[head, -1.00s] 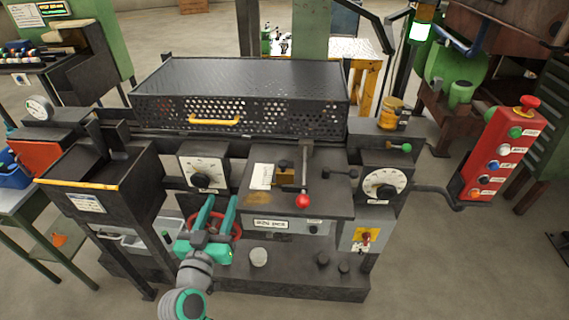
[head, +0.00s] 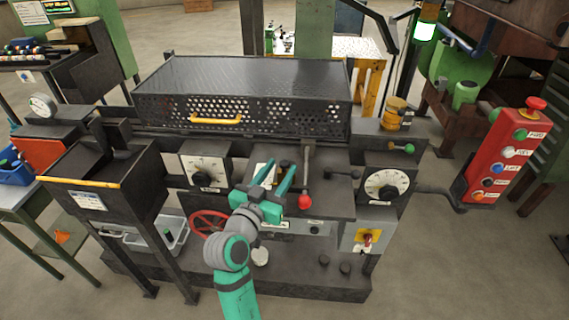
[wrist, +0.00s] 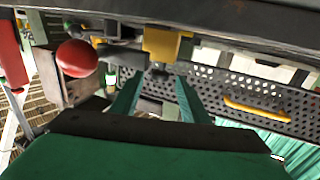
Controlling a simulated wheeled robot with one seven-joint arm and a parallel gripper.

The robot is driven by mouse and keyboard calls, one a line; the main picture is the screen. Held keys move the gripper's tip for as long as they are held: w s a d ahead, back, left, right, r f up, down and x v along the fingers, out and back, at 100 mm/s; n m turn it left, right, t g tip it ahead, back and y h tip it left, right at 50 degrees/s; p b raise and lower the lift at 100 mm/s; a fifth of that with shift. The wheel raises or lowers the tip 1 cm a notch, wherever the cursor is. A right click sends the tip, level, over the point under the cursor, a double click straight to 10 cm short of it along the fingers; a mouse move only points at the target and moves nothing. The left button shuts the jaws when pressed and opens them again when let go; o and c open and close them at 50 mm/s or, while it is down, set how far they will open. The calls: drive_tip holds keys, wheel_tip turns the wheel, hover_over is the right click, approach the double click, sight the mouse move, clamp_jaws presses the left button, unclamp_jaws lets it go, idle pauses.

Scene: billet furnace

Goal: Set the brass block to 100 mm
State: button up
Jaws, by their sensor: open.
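The brass block (wrist: 161,44) shows as a yellow block in the wrist view, just beyond my fingertips. It looks apart from the fingers, though the exact gap is unclear. In the head view my gripper (head: 280,168) is over the machine's front deck, its fingers pointing towards the cage. I cannot read a position for the block on any scale.
A lever with a red ball (head: 304,201) stands close right of my gripper; the ball (wrist: 77,58) is also near in the wrist view. Behind is a perforated cage with a yellow handle (head: 216,120). A red handwheel (head: 207,223) and dial (head: 387,187) flank the deck.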

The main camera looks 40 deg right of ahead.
sight(282, 167)
drive_tip(key=shift+x, duration=1.7)
